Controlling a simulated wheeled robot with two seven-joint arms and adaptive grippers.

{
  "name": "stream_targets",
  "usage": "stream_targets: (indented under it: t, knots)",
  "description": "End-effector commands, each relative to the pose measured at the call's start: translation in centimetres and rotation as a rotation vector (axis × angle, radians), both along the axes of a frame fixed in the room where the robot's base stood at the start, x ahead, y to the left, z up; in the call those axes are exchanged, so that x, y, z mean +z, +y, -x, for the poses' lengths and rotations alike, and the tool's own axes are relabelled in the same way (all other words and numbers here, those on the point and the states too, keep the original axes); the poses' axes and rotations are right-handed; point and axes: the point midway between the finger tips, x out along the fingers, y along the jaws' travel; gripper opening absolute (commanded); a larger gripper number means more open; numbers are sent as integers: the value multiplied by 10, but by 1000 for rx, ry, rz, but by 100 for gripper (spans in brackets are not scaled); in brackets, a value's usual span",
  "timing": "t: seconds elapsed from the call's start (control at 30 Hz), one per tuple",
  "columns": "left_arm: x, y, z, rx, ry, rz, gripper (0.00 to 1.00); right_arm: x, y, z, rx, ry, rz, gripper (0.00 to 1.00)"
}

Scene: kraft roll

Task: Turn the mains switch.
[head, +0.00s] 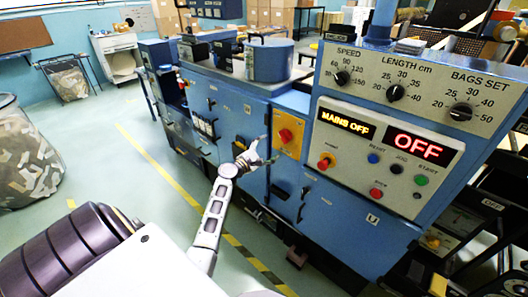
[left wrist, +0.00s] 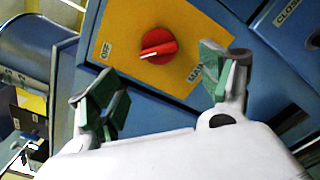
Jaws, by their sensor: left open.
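The mains switch is a red rotary knob (head: 285,135) on a yellow plate (head: 294,121) on the blue machine front. In the left wrist view the red knob (left wrist: 159,44) shows whole, with a pale line on it pointing to the left, on the plate's side with a small label. My left gripper (head: 268,153) is just below and left of the knob in the head view. In the left wrist view its green-padded fingers (left wrist: 160,84) are spread wide below the knob and appear apart from it. My right gripper is not in view.
The display (head: 346,123) reads MAINS OFF and the larger one (head: 418,147) reads OFF. Another red knob (head: 326,161) and several push buttons sit on the control panel (head: 440,181). A mesh bin (head: 25,155) of scraps stands at the left. The floor (head: 110,165) between is clear.

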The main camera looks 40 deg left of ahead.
Motion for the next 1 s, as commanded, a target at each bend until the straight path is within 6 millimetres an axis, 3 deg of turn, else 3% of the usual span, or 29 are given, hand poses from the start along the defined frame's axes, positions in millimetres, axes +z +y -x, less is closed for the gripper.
stream_targets:
  t: [0.3, 1.0]
  knots:
    - [0, 2, 20, -1, 1, 1, 79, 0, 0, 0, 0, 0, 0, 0]
    - [0, 2, 21, 0, 0, -2, 79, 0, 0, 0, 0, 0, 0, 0]
